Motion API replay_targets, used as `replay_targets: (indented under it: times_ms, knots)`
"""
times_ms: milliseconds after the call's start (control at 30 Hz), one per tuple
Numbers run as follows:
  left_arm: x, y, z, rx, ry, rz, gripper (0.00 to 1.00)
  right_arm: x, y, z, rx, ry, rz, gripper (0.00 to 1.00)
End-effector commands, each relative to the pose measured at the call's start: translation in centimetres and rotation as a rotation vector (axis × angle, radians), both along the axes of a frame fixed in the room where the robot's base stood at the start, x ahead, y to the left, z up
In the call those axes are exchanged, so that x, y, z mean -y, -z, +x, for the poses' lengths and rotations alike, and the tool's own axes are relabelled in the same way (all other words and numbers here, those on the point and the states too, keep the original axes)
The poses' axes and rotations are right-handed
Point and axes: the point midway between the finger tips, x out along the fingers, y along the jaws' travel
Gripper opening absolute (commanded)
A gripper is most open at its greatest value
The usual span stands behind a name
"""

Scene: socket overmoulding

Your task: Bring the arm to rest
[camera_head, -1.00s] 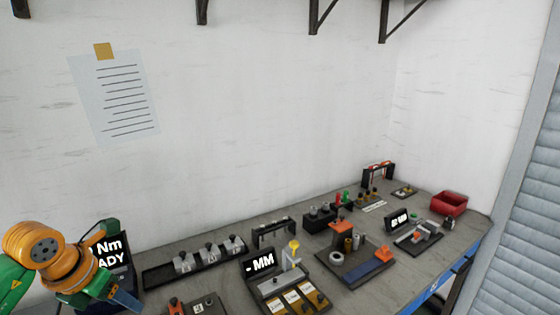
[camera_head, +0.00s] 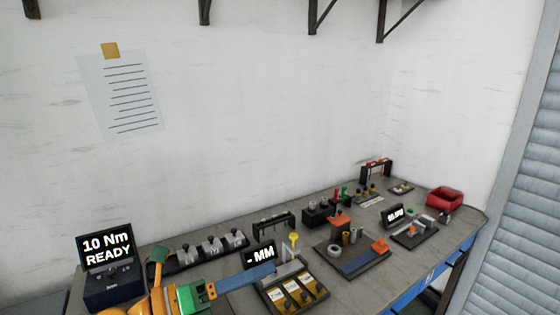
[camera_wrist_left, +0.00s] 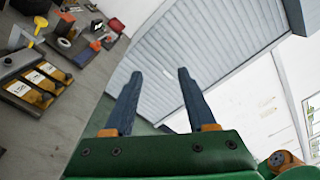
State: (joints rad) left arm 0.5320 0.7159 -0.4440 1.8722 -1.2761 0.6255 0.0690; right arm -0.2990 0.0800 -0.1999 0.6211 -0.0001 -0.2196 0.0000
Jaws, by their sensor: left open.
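My left gripper (camera_head: 268,270) comes in low from the bottom left in the head view, with a green body and blue fingers pointing right. In that view its fingers pass in front of the grey gauge stand with the "- MM" display (camera_head: 260,256). In the left wrist view its two blue fingers (camera_wrist_left: 159,75) are apart with nothing between them. Behind them there are a grey slatted shutter and a pale wall. My right gripper is in neither view.
The workbench (camera_head: 225,262) carries a "10 Nm READY" box (camera_head: 106,270) at left, a black rack with metal parts (camera_head: 212,250), a fixture with a blue block (camera_head: 362,262), and a red bin (camera_head: 444,198) at far right. The shutter (camera_wrist_left: 215,60) stands beyond the bench edge.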

Motion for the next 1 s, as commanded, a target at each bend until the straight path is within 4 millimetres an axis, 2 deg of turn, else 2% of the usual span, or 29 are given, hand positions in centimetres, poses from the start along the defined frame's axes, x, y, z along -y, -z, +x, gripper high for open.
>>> replay_targets:
  times_ms: [33,67,100,133,167,200,267,300,400,500,600,700,800,1000]
  knots:
    - [0.2,-1.9,-0.2,-0.054,-0.053,-0.239,0.56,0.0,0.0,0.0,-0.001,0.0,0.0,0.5]
    - [-0.7,-3.1,0.2,-0.105,-0.117,-0.412,0.56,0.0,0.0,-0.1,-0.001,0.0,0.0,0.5]
    - [-2.8,-3.7,1.0,-0.2,-0.23,-0.643,0.56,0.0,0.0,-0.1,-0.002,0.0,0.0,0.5]
    - [-4.9,-3.1,1.6,-0.29,-0.333,-0.807,0.56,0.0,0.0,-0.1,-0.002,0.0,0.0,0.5]
    - [-7.3,-1.7,2.2,-0.393,-0.45,-0.959,0.56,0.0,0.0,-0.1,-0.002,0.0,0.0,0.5]
    - [-10.3,1.5,2.4,-0.542,-0.616,-1.128,0.56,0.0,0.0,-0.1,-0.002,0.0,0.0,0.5]
    - [-13.3,6.8,1.5,-0.745,-0.841,-1.291,0.56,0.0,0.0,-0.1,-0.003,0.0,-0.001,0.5]
    - [-14.5,10.2,0.3,-0.867,-0.972,-1.358,0.56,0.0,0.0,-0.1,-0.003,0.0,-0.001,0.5]
    - [-15.6,17.1,-3.7,-1.127,-1.238,-1.441,0.56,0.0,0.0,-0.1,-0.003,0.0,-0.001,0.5]
    - [-15.4,21.8,-8.2,-1.342,-1.444,-1.457,0.56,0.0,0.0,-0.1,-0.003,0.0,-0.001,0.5]
    - [-14.7,25.1,-12.7,-1.53,-1.615,-1.434,0.56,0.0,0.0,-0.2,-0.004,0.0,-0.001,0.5]
    - [-13.5,27.3,-17.2,-1.702,-1.761,-1.384,0.56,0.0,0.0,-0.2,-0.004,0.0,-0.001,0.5]
    - [-12.2,28.5,-21.6,-1.869,-1.892,-1.309,0.56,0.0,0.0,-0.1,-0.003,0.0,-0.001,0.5]
    - [-12.1,38.3,-20.9,-1.882,-1.938,-1.266,0.56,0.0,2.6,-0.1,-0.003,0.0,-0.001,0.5]
